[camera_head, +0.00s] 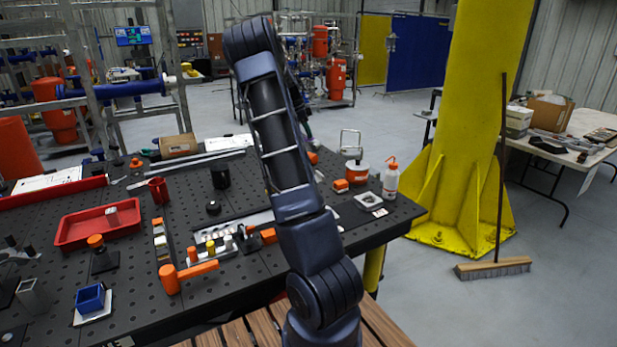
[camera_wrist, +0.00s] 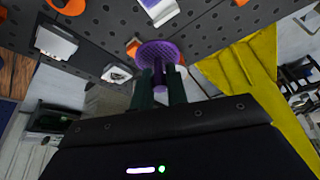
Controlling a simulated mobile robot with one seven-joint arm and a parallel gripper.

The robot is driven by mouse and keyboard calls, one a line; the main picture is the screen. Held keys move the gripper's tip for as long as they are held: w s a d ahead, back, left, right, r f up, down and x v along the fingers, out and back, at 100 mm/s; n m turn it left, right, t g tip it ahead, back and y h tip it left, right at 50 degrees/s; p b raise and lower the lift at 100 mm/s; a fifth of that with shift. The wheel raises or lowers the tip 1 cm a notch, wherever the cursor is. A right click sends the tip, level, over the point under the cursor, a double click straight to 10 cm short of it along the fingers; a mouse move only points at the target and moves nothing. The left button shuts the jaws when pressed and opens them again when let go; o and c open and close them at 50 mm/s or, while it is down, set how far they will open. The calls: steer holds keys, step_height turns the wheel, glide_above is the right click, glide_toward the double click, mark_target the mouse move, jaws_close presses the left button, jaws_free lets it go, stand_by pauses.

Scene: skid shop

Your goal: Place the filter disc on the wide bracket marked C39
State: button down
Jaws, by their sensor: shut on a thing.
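The filter disc is a round purple piece with a meshed face and a short stem (camera_wrist: 158,54); it shows in the wrist view, upper middle. My gripper (camera_wrist: 159,84) is shut on its stem, with dark fingers on both sides. The disc appears close to the dark perforated table, but I cannot tell whether it touches anything. In the head view my own arm hides the gripper and disc. White bracket-like pieces show in the wrist view at the left (camera_wrist: 57,42) and top (camera_wrist: 160,10). No C39 marking is legible, so I cannot tell which is the wide bracket.
The black perforated table (camera_head: 225,290) carries a red tray (camera_head: 98,227), an orange-handled tool (camera_head: 186,273), a blue box (camera_head: 90,298), a white bottle (camera_head: 390,178) and a white square holder (camera_head: 368,201). A yellow column (camera_head: 468,110) and a broom (camera_head: 494,268) stand at the right.

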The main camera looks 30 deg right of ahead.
step_height(320, 180, down, 20)
steer(key=shift+d+r, duration=0.1)
stand_by(0.5)
steer(key=c, duration=1.4)
jaws_free()
steer(key=shift+f, duration=0.2)
steer(key=shift+r, duration=0.1)
